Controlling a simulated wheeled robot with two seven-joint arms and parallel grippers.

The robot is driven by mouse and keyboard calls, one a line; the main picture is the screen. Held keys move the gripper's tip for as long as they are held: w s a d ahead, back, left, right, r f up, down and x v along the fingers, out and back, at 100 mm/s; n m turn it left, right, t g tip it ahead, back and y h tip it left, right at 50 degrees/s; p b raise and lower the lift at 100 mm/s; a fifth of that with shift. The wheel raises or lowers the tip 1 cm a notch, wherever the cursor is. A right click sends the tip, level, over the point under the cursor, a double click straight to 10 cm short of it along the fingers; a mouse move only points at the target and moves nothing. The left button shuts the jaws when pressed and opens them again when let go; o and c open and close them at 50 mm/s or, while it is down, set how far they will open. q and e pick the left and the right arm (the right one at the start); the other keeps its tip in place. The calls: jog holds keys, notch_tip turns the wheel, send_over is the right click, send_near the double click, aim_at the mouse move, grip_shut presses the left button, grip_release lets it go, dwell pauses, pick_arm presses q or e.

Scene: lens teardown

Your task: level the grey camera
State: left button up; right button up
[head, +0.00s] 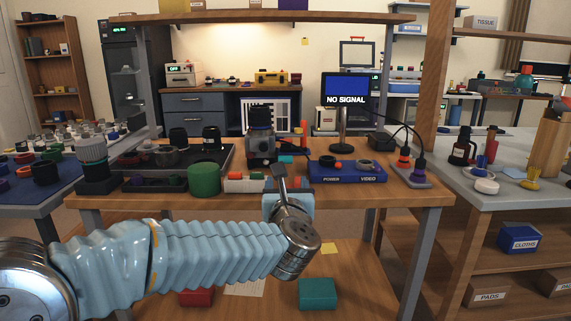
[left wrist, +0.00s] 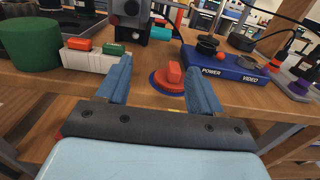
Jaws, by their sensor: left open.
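The grey camera (head: 262,149) stands on the workbench, its black lens (head: 260,117) pointing up. Its lower part shows at the top of the left wrist view (left wrist: 131,22). I cannot tell how level it is. My left gripper (head: 281,183) is at the bench's front edge, in front of the camera and apart from it. In the left wrist view its two blue-grey fingers (left wrist: 160,86) are spread. A red knob on a round blue base (left wrist: 170,80) lies on the bench beyond and between the fingertips, and nothing is held. My right gripper is not in view.
A blue POWER/VIDEO box (head: 345,173) is right of the camera; a monitor (head: 345,88) reading "NO SIGNAL" stands behind. A green cylinder (head: 204,180) and a white block with coloured tops (head: 245,184) are to the left. A dark parts tray (head: 215,153) lies farther left.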

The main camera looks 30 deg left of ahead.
pick_arm(q)
jog(key=p+x, duration=0.2)
jog(key=x, duration=0.9)
jog(key=shift+w+a, duration=0.25)
jog(key=shift+d, duration=0.1)
grip_shut()
